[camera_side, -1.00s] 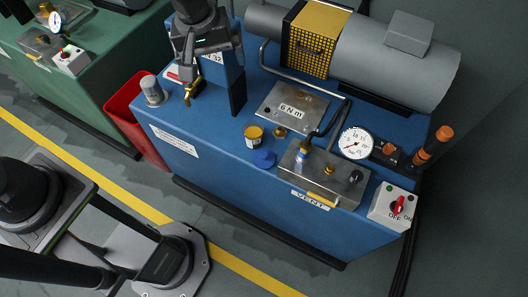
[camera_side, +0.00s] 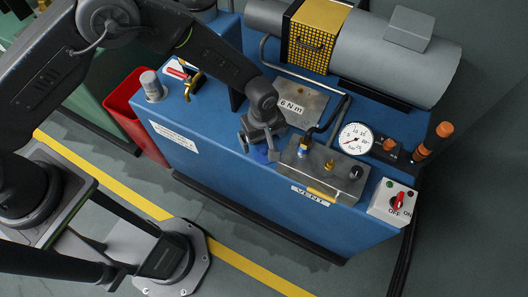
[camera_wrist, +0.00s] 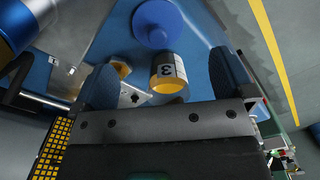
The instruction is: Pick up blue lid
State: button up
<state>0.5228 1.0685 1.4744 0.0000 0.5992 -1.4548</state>
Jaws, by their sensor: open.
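The blue lid (camera_side: 260,154) lies on the blue console top near its front edge, partly hidden by my gripper (camera_side: 257,144) in the side view. In the wrist view the lid (camera_wrist: 157,24), round with a raised knob, shows at the top, beyond my fingertips. My gripper (camera_wrist: 166,72) is open, with one dark finger on each side and nothing held. A small pot with yellow contents and a label reading 3 (camera_wrist: 168,76) shows between the fingers in the wrist view. The pot is hidden behind my gripper in the side view.
A steel valve block (camera_side: 318,174) stands close to the right of my gripper. A 6 N m plate (camera_side: 300,98) lies behind, with a pipe beside it. A gauge (camera_side: 355,138) and switch box (camera_side: 394,203) are farther right. A red bin (camera_side: 130,110) stands at left.

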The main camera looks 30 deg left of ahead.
aim_at(263, 149)
jog(key=shift+w+f, duration=0.15)
jog(key=shift+f, duration=3.3)
jog(key=shift+c, duration=0.3)
jog(key=c, duration=0.9)
